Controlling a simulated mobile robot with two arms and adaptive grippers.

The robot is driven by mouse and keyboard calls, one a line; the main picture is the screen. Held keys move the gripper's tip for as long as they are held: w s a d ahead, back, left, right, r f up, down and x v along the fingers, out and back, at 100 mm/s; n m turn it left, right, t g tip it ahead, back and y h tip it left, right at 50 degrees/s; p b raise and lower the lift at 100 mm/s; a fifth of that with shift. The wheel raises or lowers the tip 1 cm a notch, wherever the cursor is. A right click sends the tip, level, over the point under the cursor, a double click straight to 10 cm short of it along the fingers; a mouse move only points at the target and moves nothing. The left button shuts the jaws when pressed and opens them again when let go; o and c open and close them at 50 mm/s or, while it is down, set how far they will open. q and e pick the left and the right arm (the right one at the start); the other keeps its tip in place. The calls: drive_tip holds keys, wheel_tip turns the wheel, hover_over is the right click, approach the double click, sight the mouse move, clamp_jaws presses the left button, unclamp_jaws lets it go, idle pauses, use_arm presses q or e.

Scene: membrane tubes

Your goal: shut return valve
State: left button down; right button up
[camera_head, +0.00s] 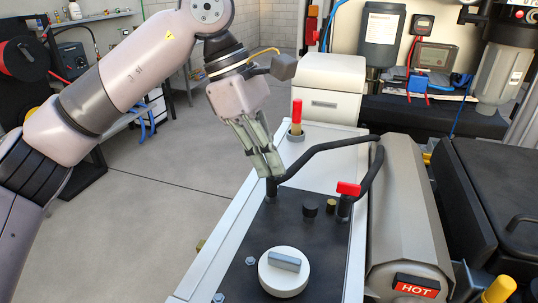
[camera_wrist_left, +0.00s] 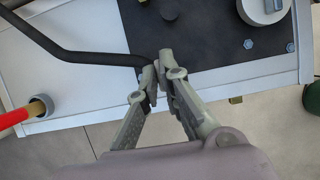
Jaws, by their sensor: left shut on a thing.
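My left gripper (camera_head: 268,172) points down, its fingers closed at the left end of the black hose (camera_head: 325,146), by the fitting (camera_head: 272,190) on the black panel. In the left wrist view the fingertips (camera_wrist_left: 162,80) meet at the hose end (camera_wrist_left: 105,58), with at most a thin part between them. They hide what they grip, and no handle shows there. A second fitting to the right carries a red valve handle (camera_head: 348,188), lying across its top and apart from the gripper. No label shows which one is the return valve. My right gripper is not in view.
A white knob (camera_head: 284,272) with a grey bar stands on the front of the panel. A red upright handle (camera_head: 297,112) stands behind the gripper. A grey housing (camera_head: 405,220) with a HOT sign lies right. Open floor lies left of the cabinet.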

use_arm(q)
drive_tip(key=shift+r, duration=0.2)
drive_tip(key=c, duration=1.8)
unclamp_jaws()
drive_tip(key=shift+f, duration=0.15)
drive_tip(key=v, duration=1.2)
drive_tip(key=shift+w, duration=0.1)
